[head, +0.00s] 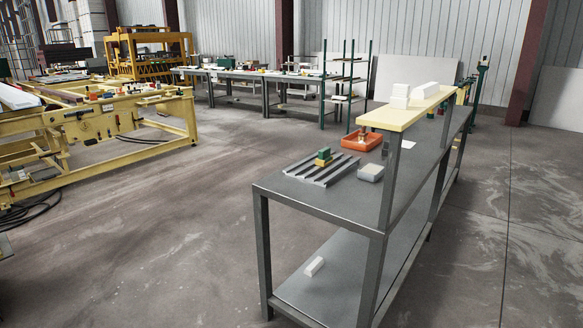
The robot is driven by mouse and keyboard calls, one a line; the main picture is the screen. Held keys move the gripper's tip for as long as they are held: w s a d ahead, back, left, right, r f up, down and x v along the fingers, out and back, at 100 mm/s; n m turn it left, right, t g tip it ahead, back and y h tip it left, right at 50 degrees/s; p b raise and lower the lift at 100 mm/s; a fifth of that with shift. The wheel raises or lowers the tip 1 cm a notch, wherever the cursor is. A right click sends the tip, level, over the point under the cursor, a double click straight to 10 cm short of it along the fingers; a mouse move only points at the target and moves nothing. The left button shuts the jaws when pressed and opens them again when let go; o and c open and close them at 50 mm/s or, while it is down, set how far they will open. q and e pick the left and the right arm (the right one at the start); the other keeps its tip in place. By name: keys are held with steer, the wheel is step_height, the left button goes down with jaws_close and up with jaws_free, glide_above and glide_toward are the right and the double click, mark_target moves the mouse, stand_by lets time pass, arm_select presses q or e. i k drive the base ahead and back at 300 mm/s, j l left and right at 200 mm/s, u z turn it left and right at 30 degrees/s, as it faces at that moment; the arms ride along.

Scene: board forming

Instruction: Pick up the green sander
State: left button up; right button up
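In the head view a small block with a green top and a yellow lower part, which looks like the green sander (323,155), sits on a grey slatted rack (318,171). The rack lies on the top of a grey metal workbench (284,188) right of centre. Neither of my grippers shows in this view.
An orange tray (361,141) and a grey box (370,173) stand near the rack. A raised yellow shelf (405,116) with white blocks runs along the bench's right side. A white block (314,266) lies on the lower shelf. The floor (185,230) left of the bench is clear.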

mark_target(324, 159)
steer(key=i+j+u, duration=0.15)
steer(key=i+u, duration=0.95)
steer(key=i+z, duration=0.25)
steer(key=i, duration=0.25)
steer(key=i+j+z, duration=0.25)
steer(key=i, duration=0.25)
